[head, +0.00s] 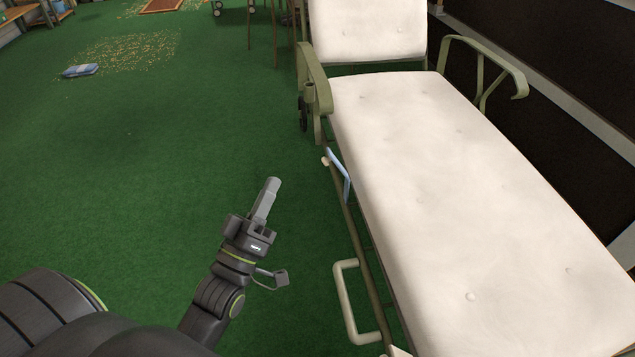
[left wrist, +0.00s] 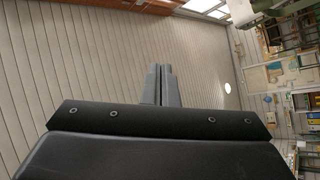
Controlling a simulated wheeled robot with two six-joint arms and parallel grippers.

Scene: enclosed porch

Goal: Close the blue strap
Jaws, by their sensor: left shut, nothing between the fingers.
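A light blue strap (head: 342,172) hangs at the left side of the reclining bed, below the edge of its white cushion (head: 450,170). A small pale knob shows at the strap's upper left end. I cannot tell how the strap is fastened. My left gripper (head: 273,184) is shut and empty over the green floor, left of the strap and apart from it. In the left wrist view its closed fingers (left wrist: 161,84) point at a boarded surface, and the strap does not show there. My right gripper is not in view.
The bed's metal side rail and a pale loop handle (head: 350,300) stand right of my left arm. A green armrest (head: 314,80) rises beyond the strap. The green floor (head: 150,170) left of the bed is mostly clear. A blue packet (head: 81,70) lies far left beside scattered bits.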

